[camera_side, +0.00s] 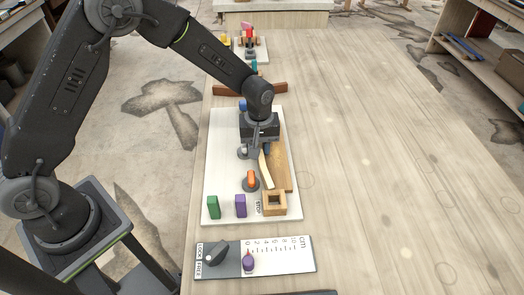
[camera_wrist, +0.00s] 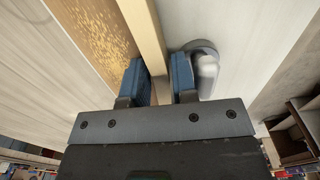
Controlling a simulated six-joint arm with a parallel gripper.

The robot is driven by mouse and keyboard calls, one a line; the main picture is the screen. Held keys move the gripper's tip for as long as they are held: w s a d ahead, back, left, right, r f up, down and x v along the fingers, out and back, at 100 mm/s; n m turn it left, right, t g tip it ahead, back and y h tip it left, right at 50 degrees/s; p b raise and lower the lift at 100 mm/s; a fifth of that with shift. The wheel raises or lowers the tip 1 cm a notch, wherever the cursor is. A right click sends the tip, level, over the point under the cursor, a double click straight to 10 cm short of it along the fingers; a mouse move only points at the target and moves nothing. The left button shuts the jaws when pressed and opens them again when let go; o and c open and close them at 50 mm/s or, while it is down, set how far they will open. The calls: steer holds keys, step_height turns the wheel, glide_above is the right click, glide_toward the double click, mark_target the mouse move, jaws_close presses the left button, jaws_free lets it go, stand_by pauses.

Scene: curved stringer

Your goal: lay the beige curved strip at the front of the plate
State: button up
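The beige curved strip (camera_side: 266,172) is on the white plate (camera_side: 222,160) in the side view, along the left edge of a brown wooden block (camera_side: 282,172). Its far part is hidden by my gripper (camera_side: 262,151), which points down over the plate.
An orange-topped knob (camera_side: 251,179), a green block (camera_side: 213,207), a purple block (camera_side: 240,205) and a square wooden frame (camera_side: 274,203) stand at the plate's front. A lock-and-scale panel (camera_side: 280,256) lies nearer the camera. The table to the right is clear.

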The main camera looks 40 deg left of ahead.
jaws_close()
steer(key=r, duration=0.9)
steer(key=shift+s+a+r, duration=0.15)
steer(key=shift+a+r, duration=0.1)
steer(key=shift+r, duration=0.05)
steer(key=s+a, duration=0.8)
steer(key=a, duration=0.1)
steer(key=shift+s, duration=0.35)
